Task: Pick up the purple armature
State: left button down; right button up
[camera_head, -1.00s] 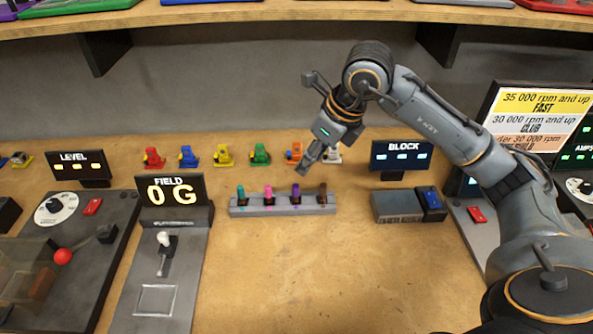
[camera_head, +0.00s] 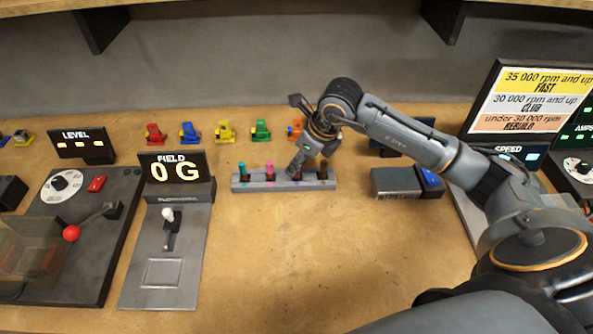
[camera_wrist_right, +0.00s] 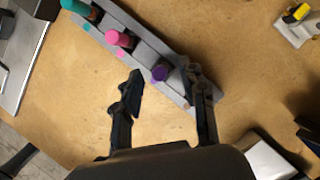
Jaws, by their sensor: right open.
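The purple armature (camera_wrist_right: 160,73) stands in a grey rack (camera_head: 247,186), third from the left in a row with a teal (camera_head: 242,169), a pink (camera_head: 269,169) and a brown armature (camera_head: 323,170). In the head view my right gripper (camera_head: 296,170) is down at the rack and mostly covers the purple armature. In the right wrist view my right gripper (camera_wrist_right: 162,70) is open, with the purple armature's top between its fingertips. Whether the fingers touch it, I cannot tell. The right finger hides the brown armature there. My left gripper is not in view.
Small coloured motor-like parts, such as a green one (camera_head: 260,130), stand in a row behind the rack. A grey box with a blue switch (camera_head: 430,181) is to the right. The field panel (camera_head: 170,257) is left. The bench in front of the rack is clear.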

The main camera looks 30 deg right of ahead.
jog(key=shift+x, duration=1)
jog(key=shift+r, duration=0.1)
grip_shut()
jog(key=shift+w, duration=0.1)
jog(key=shift+r, duration=0.1)
